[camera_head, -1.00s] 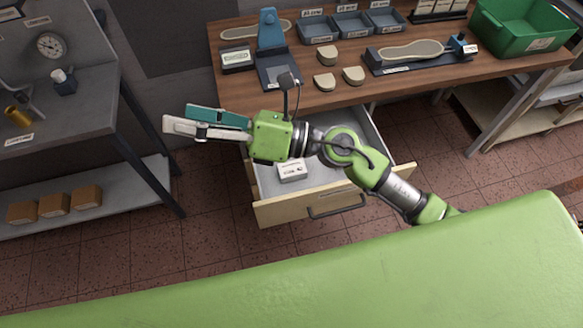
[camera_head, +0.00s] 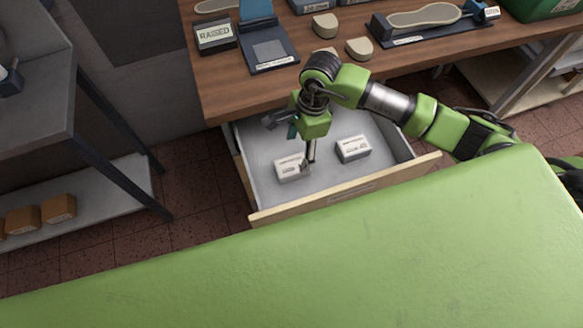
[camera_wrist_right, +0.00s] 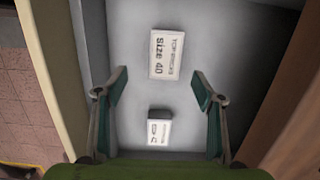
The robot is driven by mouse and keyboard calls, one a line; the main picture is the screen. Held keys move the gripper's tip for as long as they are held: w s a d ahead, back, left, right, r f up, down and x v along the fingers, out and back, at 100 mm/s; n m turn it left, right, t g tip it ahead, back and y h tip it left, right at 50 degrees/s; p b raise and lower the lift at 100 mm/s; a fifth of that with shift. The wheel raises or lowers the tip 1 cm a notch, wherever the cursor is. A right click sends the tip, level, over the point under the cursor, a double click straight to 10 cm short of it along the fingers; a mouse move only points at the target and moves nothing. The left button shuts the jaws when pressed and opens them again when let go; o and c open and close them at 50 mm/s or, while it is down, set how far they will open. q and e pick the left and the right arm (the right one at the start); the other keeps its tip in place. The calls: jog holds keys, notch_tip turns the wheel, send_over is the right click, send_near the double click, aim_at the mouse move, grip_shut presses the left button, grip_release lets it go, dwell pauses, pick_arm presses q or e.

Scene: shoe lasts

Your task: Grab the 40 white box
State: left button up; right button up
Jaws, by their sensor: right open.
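Two small white boxes lie in the open drawer (camera_head: 262,190). The white box marked "Size 40" shows in the upper middle of the right wrist view (camera_wrist_right: 166,54), past my fingertips; it appears to be the left box in the head view (camera_head: 290,168). The other white box (camera_head: 353,148) lies to its right; its label is small in the wrist view (camera_wrist_right: 159,128), where it sits low between the fingers. My right gripper (camera_head: 304,150) points down into the drawer, open and empty, with a finger close by the left box. The wrist view shows both fingers apart (camera_wrist_right: 159,86). My left gripper is not in view.
The wooden workbench (camera_head: 225,85) overhangs the drawer's back. The drawer front (camera_head: 345,190) and side walls bound the space. A grey shelf unit (camera_head: 110,185) stands at the left. The drawer floor around the boxes is clear.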

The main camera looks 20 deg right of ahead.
jog(key=b, duration=0.2)
send_over(292, 164)
jog(key=f, duration=0.3)
jog(key=s+f, duration=0.1)
jog(key=shift+d+f, duration=0.35)
jog(key=shift+d, duration=0.05)
jog(key=f+b, duration=0.1)
jog(key=f, duration=0.1)
jog(key=shift+w+a+f+b, duration=0.2)
jog(key=shift+f+b, duration=0.15)
jog(key=shift+f, duration=0.05)
jog(key=f, duration=0.1)
jog(key=f+b, duration=0.2)
jog(key=shift+w+a+f, duration=0.2)
jog(key=shift+w+f, duration=0.05)
jog(key=shift+f, duration=0.05)
jog(key=shift+r, duration=0.1)
jog(key=shift+c, duration=0.5)
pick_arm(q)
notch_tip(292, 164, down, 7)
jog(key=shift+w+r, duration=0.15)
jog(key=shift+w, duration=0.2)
pick_arm(e)
jog(key=c, duration=1.2)
